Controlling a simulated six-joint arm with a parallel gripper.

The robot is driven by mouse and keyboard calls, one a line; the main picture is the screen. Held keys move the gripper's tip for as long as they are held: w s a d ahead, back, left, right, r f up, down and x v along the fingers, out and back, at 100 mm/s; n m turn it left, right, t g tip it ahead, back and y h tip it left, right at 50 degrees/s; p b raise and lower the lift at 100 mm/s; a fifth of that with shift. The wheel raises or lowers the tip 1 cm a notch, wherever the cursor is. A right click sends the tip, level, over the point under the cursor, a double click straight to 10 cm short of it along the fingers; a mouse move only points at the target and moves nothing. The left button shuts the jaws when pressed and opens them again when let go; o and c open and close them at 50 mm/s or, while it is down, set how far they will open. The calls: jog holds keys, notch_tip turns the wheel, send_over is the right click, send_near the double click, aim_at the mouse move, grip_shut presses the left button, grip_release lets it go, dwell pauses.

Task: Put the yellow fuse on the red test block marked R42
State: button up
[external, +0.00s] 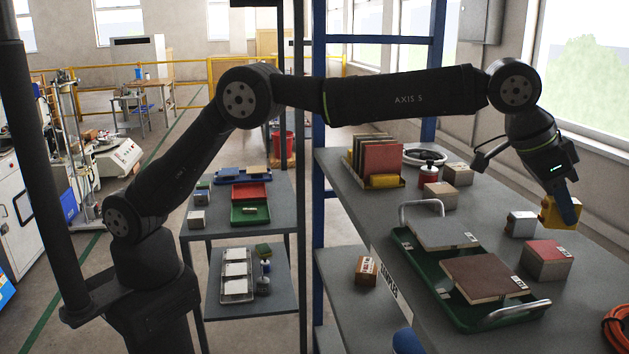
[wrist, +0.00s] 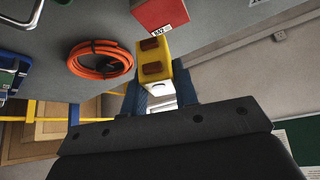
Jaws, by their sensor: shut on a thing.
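The yellow fuse (external: 548,213) is in my gripper (external: 563,208), held above the right side of the table. In the wrist view the fuse (wrist: 152,54) has two dark reddish patches and sits between the blue fingers of my gripper (wrist: 156,92). A red-topped test block (external: 546,258) stands on the table below and slightly left of the fuse. The red block (wrist: 165,12) is partly cut off at the top of the wrist view. It carries a white label too small to read surely. The fuse and block look apart in the external view.
A green tray (external: 409,242) with grey and brown tiles stands left of the block. A smaller grey block (external: 520,225) is behind it. An orange cable coil (external: 617,328) lies at the right front. A rack of tiles (external: 377,159) stands at the back.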

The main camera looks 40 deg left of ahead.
aim_at(555, 225)
jog(key=shift+w+d+f, duration=0.15)
jog(key=shift+w+f, duration=0.35)
jog(key=shift+w, duration=0.3)
jog(key=shift+f, duration=1.95)
jog(key=shift+f, duration=0.1)
jog(key=shift+f, duration=0.1)
jog(key=o, duration=1)
jog(key=shift+r, duration=0.35)
jog(key=v, duration=1.1)
jog(key=shift+a+r, duration=0.25)
